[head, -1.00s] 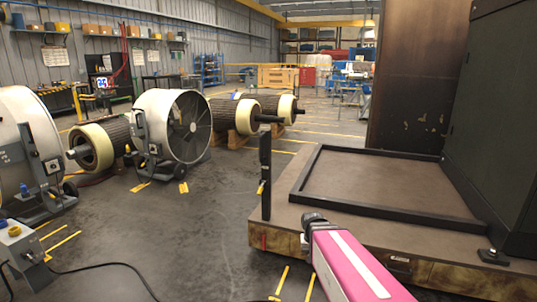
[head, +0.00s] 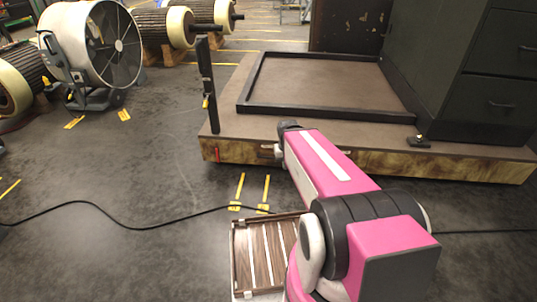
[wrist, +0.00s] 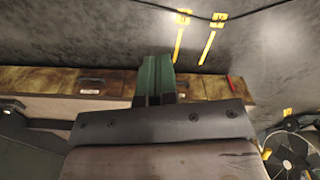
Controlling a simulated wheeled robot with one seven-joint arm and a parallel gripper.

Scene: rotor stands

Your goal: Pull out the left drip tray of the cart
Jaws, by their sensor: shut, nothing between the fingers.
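The cart (head: 225,122) is a low brown platform with a stained front side. The left drip tray's front (head: 240,153) is part of that side, near a small red tag, and looks flush. In the wrist view the left tray front (wrist: 207,88) lies partly behind my gripper. My gripper (wrist: 154,82) has green fingers, shut and empty, in front of the cart side. Another handle (wrist: 92,82) shows left of them there. In the head view my arm hides the fingers. I cannot tell whether they touch the cart.
A black frame (head: 330,112) lies on the cart top, beside a dark cabinet (head: 490,95). A black post (head: 206,85) stands at the cart's left corner. A black cable (head: 120,222) crosses the floor. A large fan (head: 95,45) stands at back left. The left floor is mostly clear.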

